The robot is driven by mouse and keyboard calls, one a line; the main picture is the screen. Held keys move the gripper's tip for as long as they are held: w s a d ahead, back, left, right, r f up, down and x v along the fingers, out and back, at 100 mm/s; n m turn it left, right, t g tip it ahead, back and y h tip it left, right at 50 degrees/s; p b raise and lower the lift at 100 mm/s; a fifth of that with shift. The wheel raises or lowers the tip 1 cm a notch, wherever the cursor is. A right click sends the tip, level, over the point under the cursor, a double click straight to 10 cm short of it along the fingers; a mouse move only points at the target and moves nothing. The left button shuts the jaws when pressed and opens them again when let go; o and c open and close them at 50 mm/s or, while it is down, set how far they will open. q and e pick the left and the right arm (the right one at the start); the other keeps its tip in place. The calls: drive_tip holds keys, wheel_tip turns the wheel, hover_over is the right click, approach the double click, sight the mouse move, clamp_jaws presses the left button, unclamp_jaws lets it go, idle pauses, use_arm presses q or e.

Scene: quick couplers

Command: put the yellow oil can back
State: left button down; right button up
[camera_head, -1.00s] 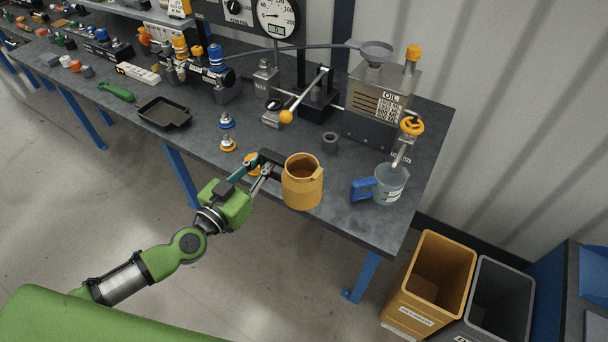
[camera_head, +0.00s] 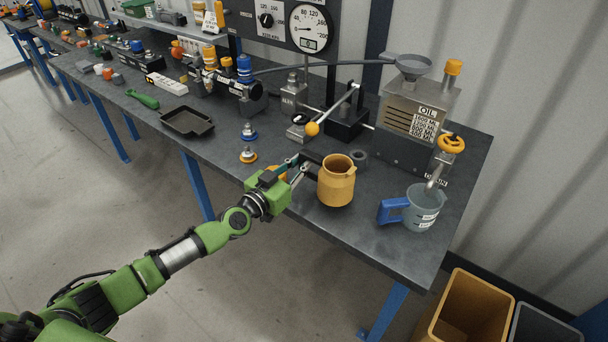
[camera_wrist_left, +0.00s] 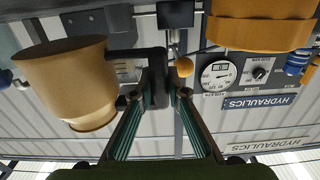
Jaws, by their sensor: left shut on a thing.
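The yellow oil can (camera_head: 336,184) is an orange-yellow open-topped jug, upright over the front part of the bench. Its dark handle is on the side toward my left gripper. My left gripper (camera_head: 302,169) is shut on that handle; the fingers and handle overlap, so the exact contact is partly hidden. In the left wrist view the can (camera_wrist_left: 70,80) appears inverted at the left, with the gripper (camera_wrist_left: 164,92) at its dark handle. I cannot tell whether the can's base touches the bench. My right gripper is not in view.
A clear measuring jug with a blue handle (camera_head: 421,211) stands right of the can, under the oil unit's spout (camera_head: 437,172). Behind are a dark ring (camera_head: 359,157) and a yellow-knobbed lever (camera_head: 312,129). An orange item (camera_head: 277,173) sits by my gripper. A black tray (camera_head: 187,122) lies left.

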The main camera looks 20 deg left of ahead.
use_arm(q)
drive_tip(key=f+b, duration=0.3)
drive_tip(key=shift+w+f, duration=0.2)
drive_tip(key=shift+w, duration=0.15)
drive_tip(key=c, duration=2)
unclamp_jaws()
drive_tip(key=shift+s+f, duration=0.1)
